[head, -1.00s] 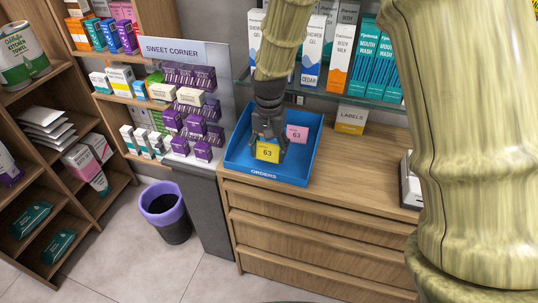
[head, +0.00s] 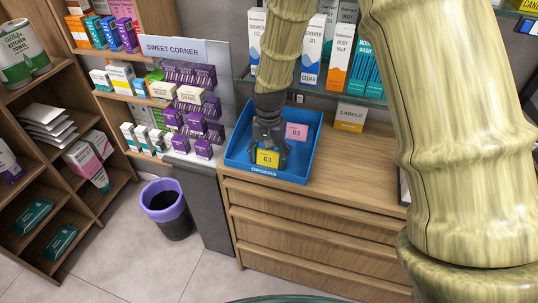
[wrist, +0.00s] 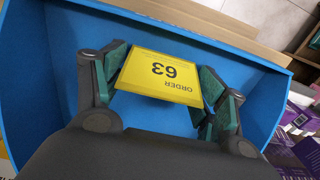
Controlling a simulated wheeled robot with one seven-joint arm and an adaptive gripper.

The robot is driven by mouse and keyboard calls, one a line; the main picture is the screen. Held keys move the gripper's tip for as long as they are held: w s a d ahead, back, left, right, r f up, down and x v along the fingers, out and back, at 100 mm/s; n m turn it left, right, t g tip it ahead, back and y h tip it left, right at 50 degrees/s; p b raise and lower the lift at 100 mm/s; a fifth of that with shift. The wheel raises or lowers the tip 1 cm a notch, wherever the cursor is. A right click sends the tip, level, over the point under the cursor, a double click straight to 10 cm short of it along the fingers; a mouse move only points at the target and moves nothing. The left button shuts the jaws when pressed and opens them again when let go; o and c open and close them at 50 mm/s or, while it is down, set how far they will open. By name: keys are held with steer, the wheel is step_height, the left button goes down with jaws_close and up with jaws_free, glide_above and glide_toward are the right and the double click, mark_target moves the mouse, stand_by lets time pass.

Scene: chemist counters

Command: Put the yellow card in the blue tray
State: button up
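The yellow card (head: 268,158), marked 63, is between the fingers of my gripper (head: 268,146), inside the outline of the blue tray (head: 238,147) near its front wall marked ORDERS. In the wrist view the yellow card (wrist: 160,76) fills the gap between the green finger pads of my gripper (wrist: 163,85), which look closed on its two side edges. The blue of the tray (wrist: 62,50) lies behind and around it. I cannot tell whether the card's lower edge touches the tray floor.
A pink card (head: 296,131), also marked 63, stands in the tray, right of and behind my gripper. A yellow LABELS box (head: 350,117) stands right of the tray. The wooden counter top (head: 355,160) is clear there. Purple boxes (head: 203,149) stand close on the left.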

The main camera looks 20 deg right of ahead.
mark_target(269, 152)
steer(key=shift+o, duration=0.3)
steer(key=shift+r, duration=0.1)
step_height(269, 152, up, 12)
steer(key=b, duration=0.2)
stand_by(0.5)
steer(key=shift+r, duration=0.1)
stand_by(0.4)
